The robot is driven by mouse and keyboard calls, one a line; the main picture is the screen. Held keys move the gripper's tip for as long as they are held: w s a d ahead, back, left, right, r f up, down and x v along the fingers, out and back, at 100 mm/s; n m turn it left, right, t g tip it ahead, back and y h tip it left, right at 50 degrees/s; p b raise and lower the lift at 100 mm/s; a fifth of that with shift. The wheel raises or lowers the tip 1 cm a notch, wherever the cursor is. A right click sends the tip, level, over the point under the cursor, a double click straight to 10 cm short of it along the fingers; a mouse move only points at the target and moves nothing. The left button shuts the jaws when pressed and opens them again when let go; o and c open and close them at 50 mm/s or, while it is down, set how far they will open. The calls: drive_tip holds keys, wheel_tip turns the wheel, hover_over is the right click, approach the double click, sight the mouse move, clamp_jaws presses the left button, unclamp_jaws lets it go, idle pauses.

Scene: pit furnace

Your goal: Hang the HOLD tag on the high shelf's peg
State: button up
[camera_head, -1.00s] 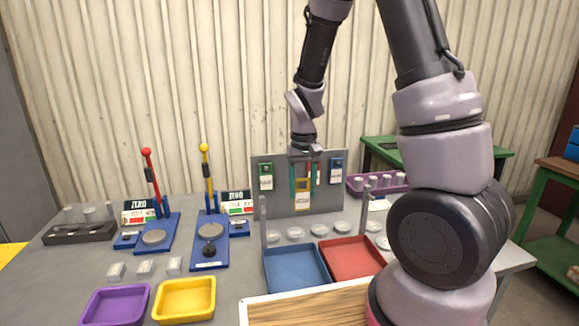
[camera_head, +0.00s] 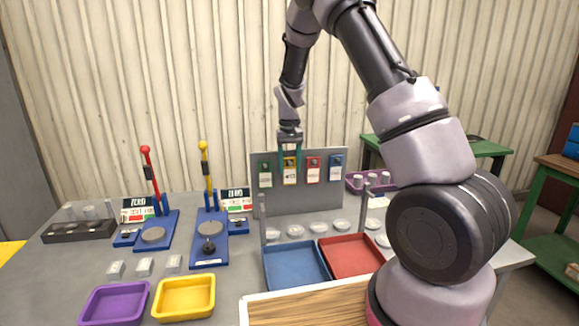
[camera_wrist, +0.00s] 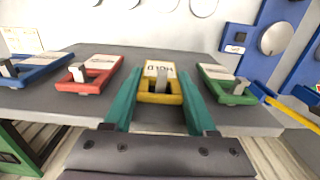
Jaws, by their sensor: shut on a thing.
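The HOLD tag (camera_head: 290,172) is yellow with a white label. It is at the upper part of an upright grey board (camera_head: 290,203), between a green tag (camera_head: 265,174) and a red tag (camera_head: 313,170). In the wrist view the HOLD tag (camera_wrist: 158,98) lies between the teal fingers of my gripper (camera_wrist: 158,80), which is shut on it. A grey peg (camera_wrist: 161,78) shows at the tag's opening; I cannot tell how far it goes through. In the head view my gripper (camera_head: 290,155) comes down from above onto the tag.
A blue tag (camera_head: 336,168) hangs at the board's right. Blue tray (camera_head: 295,283) and red tray (camera_head: 350,272) stand in front, with several pale discs between. Two lever presses stand left, with red (camera_head: 147,150) and yellow (camera_head: 203,146) knobs.

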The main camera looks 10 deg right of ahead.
drive_tip(key=shift+f, duration=0.15)
drive_tip(key=shift+f, duration=0.1)
drive_tip(key=o, duration=1.3)
drive_tip(key=shift+o, duration=0.2)
